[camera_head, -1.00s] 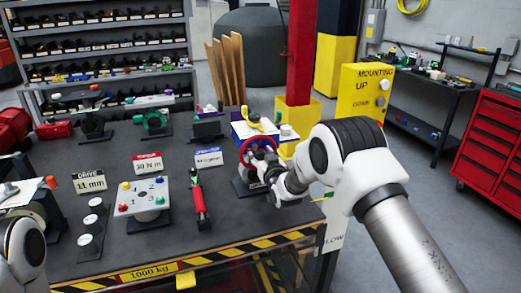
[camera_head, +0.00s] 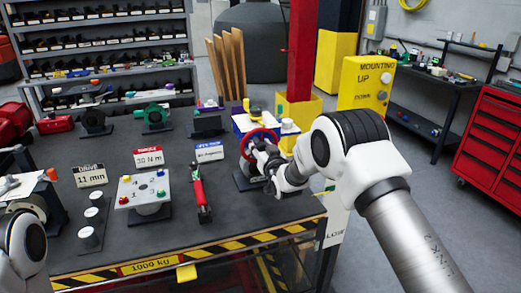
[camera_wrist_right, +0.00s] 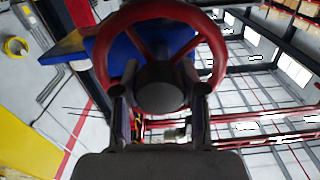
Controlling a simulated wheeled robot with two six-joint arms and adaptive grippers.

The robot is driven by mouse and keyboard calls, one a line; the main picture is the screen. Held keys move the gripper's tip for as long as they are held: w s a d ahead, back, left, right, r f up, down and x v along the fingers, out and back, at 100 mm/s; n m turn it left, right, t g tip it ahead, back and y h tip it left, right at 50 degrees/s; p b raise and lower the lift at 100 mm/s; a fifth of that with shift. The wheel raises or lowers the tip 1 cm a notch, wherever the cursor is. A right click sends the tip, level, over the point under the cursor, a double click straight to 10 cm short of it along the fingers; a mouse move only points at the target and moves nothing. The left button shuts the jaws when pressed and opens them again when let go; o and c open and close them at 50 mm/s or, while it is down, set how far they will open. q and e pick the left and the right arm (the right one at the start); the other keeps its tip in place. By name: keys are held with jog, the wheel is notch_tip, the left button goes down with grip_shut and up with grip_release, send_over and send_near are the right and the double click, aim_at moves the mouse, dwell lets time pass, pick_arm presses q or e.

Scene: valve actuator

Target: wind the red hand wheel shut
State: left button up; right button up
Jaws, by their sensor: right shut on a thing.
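The red hand wheel (camera_head: 247,138) is on a dark stand near the right end of the workbench. My right gripper (camera_head: 261,152) is in front of it and covers part of its middle and lower rim. In the right wrist view the red rim (camera_wrist_right: 220,50), its spokes and the dark hub (camera_wrist_right: 158,90) fill the upper middle. The two fingers of my right gripper (camera_wrist_right: 159,105) lie left and right of the hub, shut on the wheel. The exact contact points are hard to make out. Of my left arm only a white link shows at the lower left; its gripper is out of view.
A red-handled tool (camera_head: 200,192) and a grey plate with coloured knobs (camera_head: 143,188) stand left of the wheel. A blue and white box (camera_head: 245,124) is close behind the wheel. The striped front edge (camera_head: 230,247) bounds the workbench.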

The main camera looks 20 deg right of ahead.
jog(key=m+b, duration=0.3)
jog(key=shift+f, duration=0.3)
jog(key=m+b, duration=0.2)
jog(key=shift+d+m, duration=0.1)
jog(key=shift+m, duration=0.3)
jog(key=m+b, duration=0.2)
jog(key=m, duration=0.1)
jog(key=shift+b, duration=0.35)
jog(key=shift+r+m+b, duration=0.15)
jog(key=shift+m+b, duration=0.45)
jog(key=shift+m, duration=0.9)
jog(key=o, duration=0.9)
